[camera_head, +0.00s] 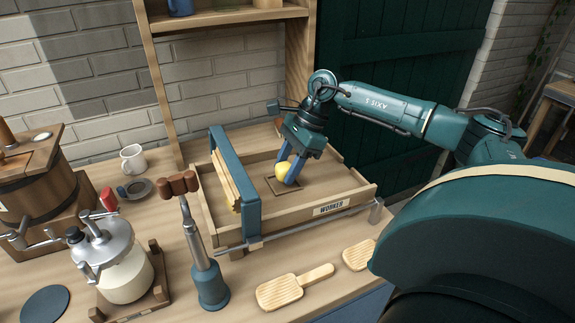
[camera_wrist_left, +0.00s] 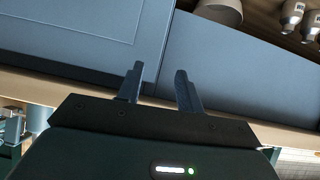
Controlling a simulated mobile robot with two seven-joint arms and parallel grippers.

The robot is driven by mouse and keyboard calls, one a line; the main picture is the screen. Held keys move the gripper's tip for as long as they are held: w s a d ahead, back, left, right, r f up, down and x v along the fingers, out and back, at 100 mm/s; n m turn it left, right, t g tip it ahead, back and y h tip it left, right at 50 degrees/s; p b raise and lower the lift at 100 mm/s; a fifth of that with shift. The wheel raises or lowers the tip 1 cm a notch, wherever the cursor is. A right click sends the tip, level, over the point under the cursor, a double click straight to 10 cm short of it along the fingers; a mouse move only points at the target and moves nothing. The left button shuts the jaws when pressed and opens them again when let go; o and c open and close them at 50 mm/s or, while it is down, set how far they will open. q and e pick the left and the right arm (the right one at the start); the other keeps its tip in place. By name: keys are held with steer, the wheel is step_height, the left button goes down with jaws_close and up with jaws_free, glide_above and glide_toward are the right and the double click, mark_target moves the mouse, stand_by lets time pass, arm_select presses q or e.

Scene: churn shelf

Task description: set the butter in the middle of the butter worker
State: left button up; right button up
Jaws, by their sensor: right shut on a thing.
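The yellow butter (camera_head: 283,169) is between the blue fingers of my right gripper (camera_head: 289,170), which is shut on it. It is low over the dark square outline in the middle of the wooden butter worker (camera_head: 325,189); I cannot tell whether it touches the floor of the tray. The worker is a shallow tray labelled "WORKER", with a blue frame and a ridged roller (camera_head: 228,180) at its left end. My left gripper (camera_wrist_left: 161,85) shows only in the left wrist view; its two fingers are apart with nothing between them.
Two wooden paddles (camera_head: 287,289) lie in front of the worker. A blue-based upright tool (camera_head: 208,275) stands at its front left. A glass churn (camera_head: 118,270), a wooden barrel churn (camera_head: 37,190) and a white mug (camera_head: 132,158) are further left. A shelf post (camera_head: 300,70) rises behind.

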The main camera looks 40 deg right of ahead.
stand_by(0.7)
stand_by(0.3)
steer(key=shift+a+f+b, duration=0.1)
steer(key=shift+f+b, duration=0.65)
steer(key=shift+b, duration=0.1)
stand_by(0.5)
steer(key=shift+r, duration=0.15)
stand_by(0.3)
steer(key=o, duration=1.1)
steer(key=shift+c, duration=0.2)
steer(key=c, duration=0.4)
steer(key=shift+r, duration=0.1)
